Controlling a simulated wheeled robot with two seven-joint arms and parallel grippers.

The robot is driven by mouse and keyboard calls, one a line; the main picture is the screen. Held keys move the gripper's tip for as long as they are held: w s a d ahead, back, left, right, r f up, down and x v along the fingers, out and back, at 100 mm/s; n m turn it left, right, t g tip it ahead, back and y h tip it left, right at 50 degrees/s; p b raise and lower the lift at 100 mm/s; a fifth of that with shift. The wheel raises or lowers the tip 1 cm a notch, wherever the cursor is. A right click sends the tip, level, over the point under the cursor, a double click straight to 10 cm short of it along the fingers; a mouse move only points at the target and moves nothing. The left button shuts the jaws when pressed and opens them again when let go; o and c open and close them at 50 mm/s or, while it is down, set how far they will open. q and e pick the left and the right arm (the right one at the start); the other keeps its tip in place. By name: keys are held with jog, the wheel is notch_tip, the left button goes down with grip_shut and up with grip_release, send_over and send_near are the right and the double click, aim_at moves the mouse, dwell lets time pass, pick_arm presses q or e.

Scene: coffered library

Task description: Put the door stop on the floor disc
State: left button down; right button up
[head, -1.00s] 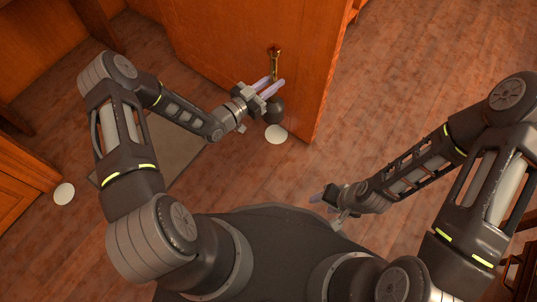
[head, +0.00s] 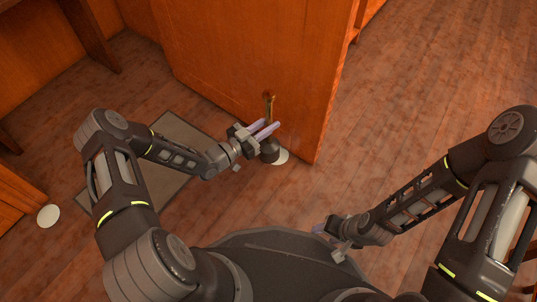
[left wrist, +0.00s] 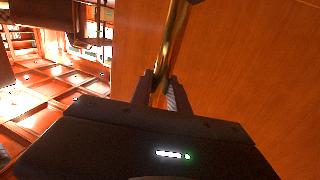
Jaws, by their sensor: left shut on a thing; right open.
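The door stop (head: 269,152) has a thin brass post and a dark rounded base. My left gripper (head: 271,126) is shut on its post and holds it roughly upright beside the wooden door panel. In the left wrist view the brass post (left wrist: 175,40) runs up from between the fingers. A pale round floor disc (head: 282,157) lies just right of the base, which hides part of it. I cannot tell whether the base touches the disc or floor. My right gripper (head: 320,229) is open and empty, low in the middle.
The wooden door panel (head: 240,60) stands close behind the door stop. A second pale disc (head: 48,215) lies on the floor at far left. A grey-brown mat (head: 172,130) lies under my left arm. The plank floor (head: 420,80) at right is clear.

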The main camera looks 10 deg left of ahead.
aim_at(266, 144)
pick_arm(q)
jog(key=shift+f+b, duration=1.3)
jog(key=shift+f, duration=1.5)
jog(key=shift+f+b, duration=1.05)
jog(key=shift+f, duration=0.85)
jog(key=c, duration=1.7)
grip_release()
jog(key=shift+f, duration=0.25)
jog(key=o, duration=0.4)
jog(key=shift+o, duration=0.2)
